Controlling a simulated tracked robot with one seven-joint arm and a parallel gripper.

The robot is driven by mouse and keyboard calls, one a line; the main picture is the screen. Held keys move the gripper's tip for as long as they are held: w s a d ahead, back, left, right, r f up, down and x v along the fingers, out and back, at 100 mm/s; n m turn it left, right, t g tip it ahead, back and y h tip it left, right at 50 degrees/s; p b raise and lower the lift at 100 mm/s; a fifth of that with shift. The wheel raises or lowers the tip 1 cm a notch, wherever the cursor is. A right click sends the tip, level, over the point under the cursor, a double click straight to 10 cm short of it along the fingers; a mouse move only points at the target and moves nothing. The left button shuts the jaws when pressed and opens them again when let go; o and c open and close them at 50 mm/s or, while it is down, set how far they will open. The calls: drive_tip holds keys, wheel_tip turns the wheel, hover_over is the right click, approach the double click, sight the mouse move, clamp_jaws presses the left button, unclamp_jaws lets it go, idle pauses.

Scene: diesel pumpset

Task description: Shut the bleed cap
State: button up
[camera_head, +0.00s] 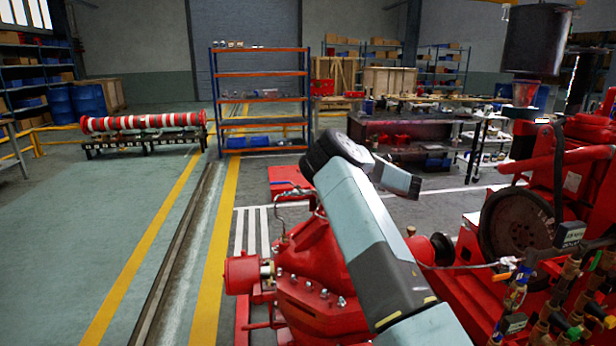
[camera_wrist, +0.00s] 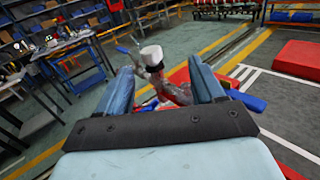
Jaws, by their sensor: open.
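In the wrist view my gripper (camera_wrist: 160,66) is open, one grey-blue finger on each side. A pale, white-topped cap (camera_wrist: 152,56), seemingly the bleed cap, shows between the fingertips. It sits on a grey metal fitting (camera_wrist: 178,94) over red pump parts. Clear space shows between the cap and both fingers in the picture. How deep it lies between them I cannot tell. Whether it is open or shut is not clear. In the head view the red pump (camera_head: 318,275) stands in front of me, partly behind my arm. I cannot make out the cap or my fingertips there.
A blue handle (camera_wrist: 246,101) sticks out beside the right finger. The red engine with its dark flywheel (camera_head: 515,222) and several valves stands at the right. A workbench (camera_head: 400,125) and an orange-and-blue rack (camera_head: 262,75) are behind. The floor at the left is open.

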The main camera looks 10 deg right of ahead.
drive_tip(key=shift+n+g+y, duration=0.3)
drive_tip(key=shift+n+g, duration=0.3)
drive_tip(key=shift+n, duration=0.1)
drive_tip(key=shift+s+a+f+x, duration=0.15)
drive_tip(key=shift+f+x, duration=0.1)
drive_tip(key=shift+x, duration=2.2)
drive_tip(key=shift+s+a+f+x, duration=0.15)
drive_tip(key=shift+f+x, duration=0.15)
drive_tip(key=shift+x, duration=2.15)
drive_tip(key=shift+s+f+x, duration=0.15)
drive_tip(key=shift+f+x, duration=0.1)
drive_tip(key=shift+x, duration=2.15)
drive_tip(key=c, duration=0.9)
drive_tip(key=shift+a, duration=0.2)
drive_tip(key=shift+c, duration=0.4)
drive_tip(key=shift+d, duration=0.1)
